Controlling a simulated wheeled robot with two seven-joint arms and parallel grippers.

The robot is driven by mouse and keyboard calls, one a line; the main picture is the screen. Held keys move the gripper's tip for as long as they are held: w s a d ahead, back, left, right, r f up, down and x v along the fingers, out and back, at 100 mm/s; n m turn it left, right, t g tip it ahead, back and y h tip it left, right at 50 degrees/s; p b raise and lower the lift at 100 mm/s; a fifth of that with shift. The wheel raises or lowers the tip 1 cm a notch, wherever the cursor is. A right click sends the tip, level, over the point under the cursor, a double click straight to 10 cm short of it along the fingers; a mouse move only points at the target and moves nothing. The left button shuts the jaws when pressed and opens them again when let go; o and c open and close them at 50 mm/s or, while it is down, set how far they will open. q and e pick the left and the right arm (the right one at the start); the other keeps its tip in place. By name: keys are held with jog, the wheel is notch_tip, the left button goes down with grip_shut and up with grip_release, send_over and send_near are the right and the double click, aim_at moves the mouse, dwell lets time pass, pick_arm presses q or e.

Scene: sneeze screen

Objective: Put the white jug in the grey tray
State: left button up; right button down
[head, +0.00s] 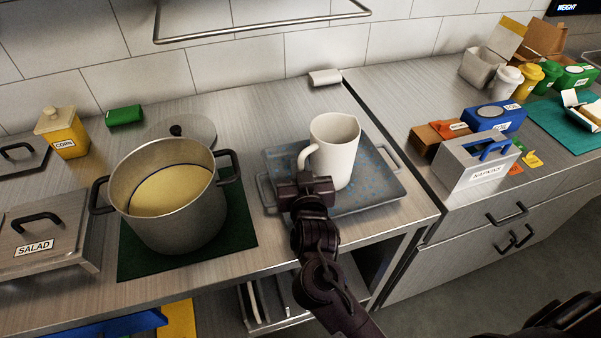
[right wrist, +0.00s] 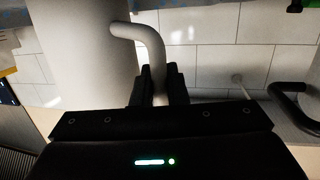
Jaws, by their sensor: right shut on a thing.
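The white jug (head: 336,150) stands upright over the grey tray (head: 375,195), within its rim as seen from the head. I cannot tell whether its base touches the tray floor. My right gripper (head: 304,182) is in front of the jug's left side, shut on the jug's handle. In the right wrist view the fingers (right wrist: 160,88) close around the lower end of the curved handle (right wrist: 152,45), and the jug's body (right wrist: 85,50) fills the left. My gripper hides the tray's near left part.
A large pot (head: 170,205) with yellow contents stands left of the tray on a green mat (head: 240,230). A pot lid (head: 190,130) lies behind it. A napkin box (head: 475,165) stands on the right counter. A rail (head: 260,27) crosses the back wall.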

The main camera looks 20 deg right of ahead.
jog(key=shift+w+r, duration=0.1)
jog(key=shift+s+r, duration=0.1)
jog(key=shift+s, duration=0.1)
jog(key=c, duration=1.4)
grip_release()
jog(key=shift+f, duration=0.25)
jog(key=shift+c, duration=0.2)
jog(key=shift+r, duration=0.15)
jog(key=shift+s+a+r+p, duration=0.15)
jog(key=shift+s+p, duration=0.1)
jog(key=shift+p, duration=0.15)
jog(key=p+v, duration=0.5)
jog(key=v, duration=0.6)
jog(key=shift+s+p, duration=0.25)
jog(key=shift+p, duration=0.1)
